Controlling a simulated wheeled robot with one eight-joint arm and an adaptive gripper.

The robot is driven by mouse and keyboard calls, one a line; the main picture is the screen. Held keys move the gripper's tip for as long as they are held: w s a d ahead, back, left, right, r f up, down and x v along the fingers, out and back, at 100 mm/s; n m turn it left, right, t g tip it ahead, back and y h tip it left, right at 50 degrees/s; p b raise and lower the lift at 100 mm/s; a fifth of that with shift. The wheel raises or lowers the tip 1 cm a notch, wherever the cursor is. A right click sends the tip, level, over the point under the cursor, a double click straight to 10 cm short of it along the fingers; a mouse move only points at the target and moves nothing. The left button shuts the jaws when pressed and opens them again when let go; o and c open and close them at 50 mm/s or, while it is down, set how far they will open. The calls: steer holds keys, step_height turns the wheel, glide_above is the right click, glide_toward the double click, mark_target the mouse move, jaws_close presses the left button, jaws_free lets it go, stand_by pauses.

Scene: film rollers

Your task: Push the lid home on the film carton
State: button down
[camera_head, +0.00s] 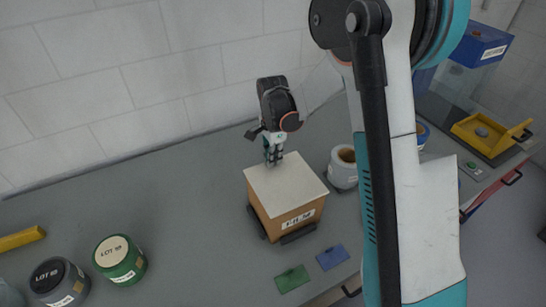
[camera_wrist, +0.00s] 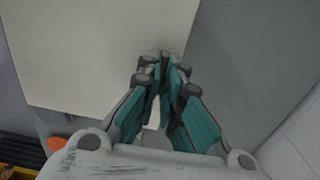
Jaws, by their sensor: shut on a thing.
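The film carton (camera_head: 274,222) is a brown box with a white label on its front, standing on the grey bench. Its flat pale lid (camera_head: 288,187) lies across the top. I cannot tell whether the lid sits fully down. My gripper (camera_head: 272,160) points down at the lid's back left edge. In the wrist view, the lid (camera_wrist: 85,50) fills the upper left, and my gripper (camera_wrist: 163,66) has its fingertips close together at the lid's edge. It is shut on the lid there, though the contact itself is mostly hidden by the fingers.
Dark holders (camera_head: 298,234) flank the carton's base. A grey roll (camera_head: 343,172) stands close on its right. Green (camera_head: 293,279) and blue (camera_head: 332,257) cards lie in front. Lidded tubs (camera_head: 119,260) stand at front left. A yellow tray (camera_head: 484,135) is at far right. The bench's left middle is clear.

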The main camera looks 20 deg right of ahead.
steer(key=shift+s+f+b, duration=0.1)
steer(key=shift+f+b, duration=0.3)
steer(key=shift+f, duration=0.1)
stand_by(0.8)
steer(key=c, duration=1.7)
jaws_free()
steer(key=shift+o, duration=0.2)
steer(key=o, duration=0.5)
steer(key=shift+o, duration=0.2)
steer(key=shift+r, duration=0.2)
steer(key=shift+r+p, duration=1.9)
steer(key=shift+r, duration=1.45)
